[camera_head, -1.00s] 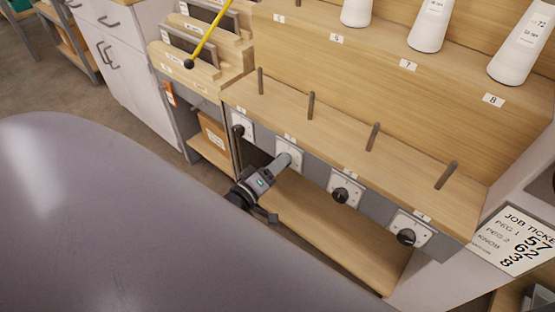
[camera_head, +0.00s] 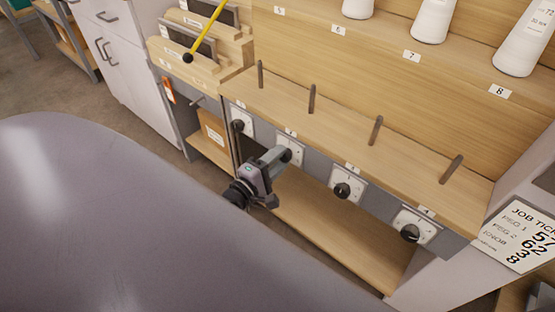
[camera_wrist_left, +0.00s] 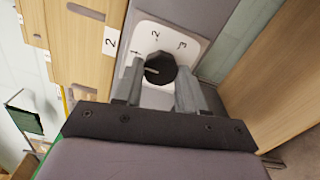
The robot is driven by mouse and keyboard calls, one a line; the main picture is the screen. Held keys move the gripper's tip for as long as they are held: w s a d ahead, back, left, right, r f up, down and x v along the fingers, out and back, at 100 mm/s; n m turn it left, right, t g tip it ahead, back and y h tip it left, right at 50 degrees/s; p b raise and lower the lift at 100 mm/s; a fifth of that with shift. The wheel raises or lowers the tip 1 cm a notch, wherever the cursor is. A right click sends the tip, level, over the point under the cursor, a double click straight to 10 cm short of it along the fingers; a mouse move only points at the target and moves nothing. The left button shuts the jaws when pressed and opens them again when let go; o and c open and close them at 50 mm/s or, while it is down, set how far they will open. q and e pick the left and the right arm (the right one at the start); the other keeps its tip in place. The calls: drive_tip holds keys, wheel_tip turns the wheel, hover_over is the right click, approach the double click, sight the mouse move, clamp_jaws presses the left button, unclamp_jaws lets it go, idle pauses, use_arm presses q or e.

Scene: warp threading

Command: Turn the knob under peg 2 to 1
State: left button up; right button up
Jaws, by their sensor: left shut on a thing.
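The knob under peg 2 (camera_wrist_left: 160,68) is dark and sits on a white dial plate (camera_head: 298,147) marked 1, 2 and 3. In the left wrist view its pale pointer line points left, on the side of the 1. My left gripper (camera_head: 284,155) is shut on this knob, with one finger on each side of it, also in the left wrist view (camera_wrist_left: 160,80). Peg 2 (camera_head: 312,98) is a bare upright dark pin on the wooden ledge above. The fingers cover part of the dial in the head view. My right gripper is not in view.
Other knobs sit under peg 1 (camera_head: 238,125), peg 3 (camera_head: 342,190) and peg 4 (camera_head: 410,233). White cones (camera_head: 433,20) stand on the upper shelf. A job ticket (camera_head: 520,237) is at the right. The lower wooden shelf (camera_head: 330,235) is clear.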

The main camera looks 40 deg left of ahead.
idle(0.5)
use_arm(q)
drive_tip(key=o, duration=1.1)
drive_tip(key=shift+c, duration=0.2)
drive_tip(key=s, duration=0.7)
drive_tip(key=shift+a+p, duration=0.3)
drive_tip(key=shift+p, duration=0.1)
drive_tip(key=shift+d, duration=0.1)
drive_tip(key=s+d+f+m+g+h, duration=0.3)
drive_tip(key=s+d+m+g, duration=0.65)
drive_tip(key=m, duration=1.15)
wheel_tip(320, 180, up, 12)
drive_tip(key=s+t+y+p, duration=0.1)
drive_tip(key=t+y+p, duration=0.1)
drive_tip(key=p, duration=1.3)
drive_tip(key=shift+d+f+m+p, duration=0.15)
drive_tip(key=shift+d+m+p, duration=0.15)
drive_tip(key=shift+d+p, duration=0.05)
